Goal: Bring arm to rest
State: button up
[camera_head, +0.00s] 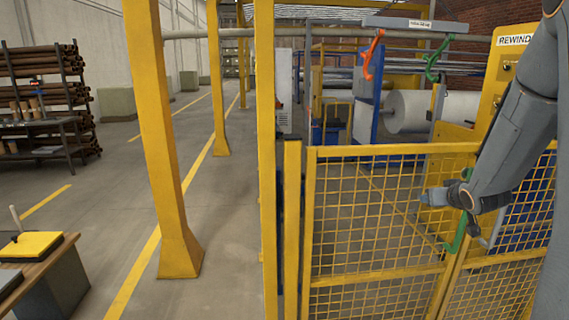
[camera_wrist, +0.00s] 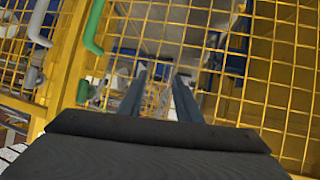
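My gripper (camera_head: 427,197) is at the right of the head view, at the end of my grey arm, in front of the yellow mesh fence. In the wrist view, the two fingers of my gripper (camera_wrist: 156,85) stand apart with nothing between them, so it is open. A green handle (camera_head: 461,236) on the fence post is just below and behind my gripper, its upper part covered. The green handle (camera_wrist: 93,28) shows at the upper left of the wrist view, to the side of the fingers. I see no contact with the mesh, but the exact distance is unclear.
The yellow mesh fence (camera_head: 375,151) fills the lower right. A red hook (camera_head: 371,56) and a green hook (camera_head: 434,62) hang from a grey bar (camera_head: 415,24) above. Yellow posts (camera_head: 160,130) stand in the middle. A wooden table (camera_head: 48,256) is at the lower left. The aisle floor is clear.

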jog(key=s+a+f+g, duration=0.2)
jog(key=s+a+g, duration=0.1)
jog(key=s+a, duration=0.6)
jog(key=s+a+f+g+y, duration=0.1)
jog(key=s+a+g, duration=0.3)
jog(key=s+a, duration=0.5)
jog(key=s+a+f+g+y, duration=0.1)
jog(key=s+a+f+g, duration=0.2)
jog(key=s+a, duration=0.6)
jog(key=s+f, duration=0.1)
jog(key=s, duration=0.2)
jog(key=shift+a+n, duration=0.35)
jog(key=shift+n, duration=0.05)
